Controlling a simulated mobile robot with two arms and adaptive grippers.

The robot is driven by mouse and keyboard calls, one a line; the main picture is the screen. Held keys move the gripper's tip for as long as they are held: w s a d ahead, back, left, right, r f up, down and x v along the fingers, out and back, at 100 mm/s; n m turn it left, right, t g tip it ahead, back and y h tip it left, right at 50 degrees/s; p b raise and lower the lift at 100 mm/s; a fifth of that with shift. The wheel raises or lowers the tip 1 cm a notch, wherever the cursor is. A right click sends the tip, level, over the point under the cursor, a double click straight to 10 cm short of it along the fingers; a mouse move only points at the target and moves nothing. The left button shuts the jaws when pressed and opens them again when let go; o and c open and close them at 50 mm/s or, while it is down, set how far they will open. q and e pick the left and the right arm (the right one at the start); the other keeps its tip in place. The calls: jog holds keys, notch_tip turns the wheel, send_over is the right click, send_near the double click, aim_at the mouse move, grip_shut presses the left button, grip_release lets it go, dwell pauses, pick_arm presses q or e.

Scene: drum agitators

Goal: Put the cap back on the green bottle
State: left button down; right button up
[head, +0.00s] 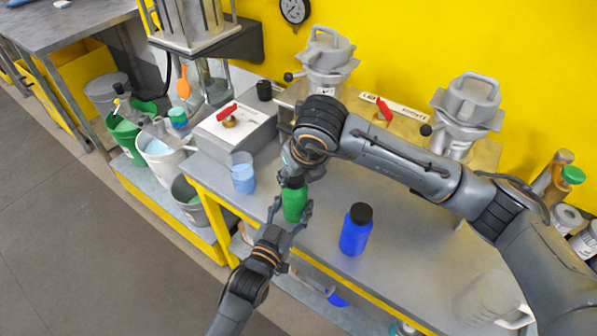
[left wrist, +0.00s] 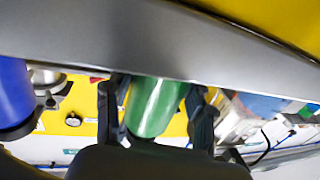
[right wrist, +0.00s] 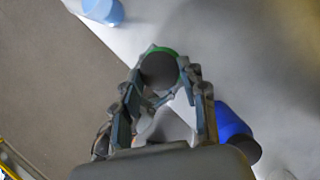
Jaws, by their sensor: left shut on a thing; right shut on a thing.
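The green bottle (head: 294,204) stands upright at the front edge of the workbench. My left gripper (head: 291,209) is shut on its body from the front, with one finger on each side. The left wrist view shows the green bottle (left wrist: 155,108) between the fingers. My right gripper (head: 299,173) is directly above the bottle, pointing down. In the right wrist view it is shut on the dark round cap (right wrist: 159,71), with the bottle's green edge (right wrist: 160,49) showing just behind it. Whether the cap touches the bottle's neck is hidden.
A blue bottle (head: 355,232) with a black cap stands to the right of the green one. A beaker of blue liquid (head: 243,177) stands to the left. A grey box with a red valve (head: 235,133) and metal agitators (head: 327,62) are behind. A clear mug (head: 490,300) is front right.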

jog(key=m+h, duration=0.1)
jog(key=m, duration=0.3)
jog(key=a+m+h, duration=0.1)
jog(key=m, duration=0.1)
jog(key=shift+m+h, duration=0.3)
jog(key=m+h, duration=0.1)
jog(key=m, duration=0.2)
jog(key=m+h, duration=0.1)
jog(key=m, duration=0.2)
jog(key=shift+w+a+r+m+g+h, duration=0.1)
jog(key=shift+w+a+m+g+h, duration=0.1)
jog(key=shift+m+g+h, duration=0.15)
jog(key=m, duration=0.2)
jog(key=m+g, duration=0.1)
jog(key=m, duration=0.1)
jog(key=m+g+h, duration=0.1)
jog(key=m, duration=0.1)
jog(key=shift+w+a+m+g, duration=0.1)
jog(key=shift+w+m+g, duration=0.15)
jog(key=shift+w+m, duration=0.1)
jog(key=m+g, duration=0.1)
jog(key=m, duration=0.3)
jog(key=shift+w+m+g, duration=0.15)
jog(key=shift+m+g, duration=0.15)
jog(key=shift+g, duration=0.1)
jog(key=m+g, duration=0.1)
jog(key=m, duration=0.2)
jog(key=shift+w, duration=0.1)
jog(key=o, duration=0.7)
jog(key=shift+f, duration=0.2)
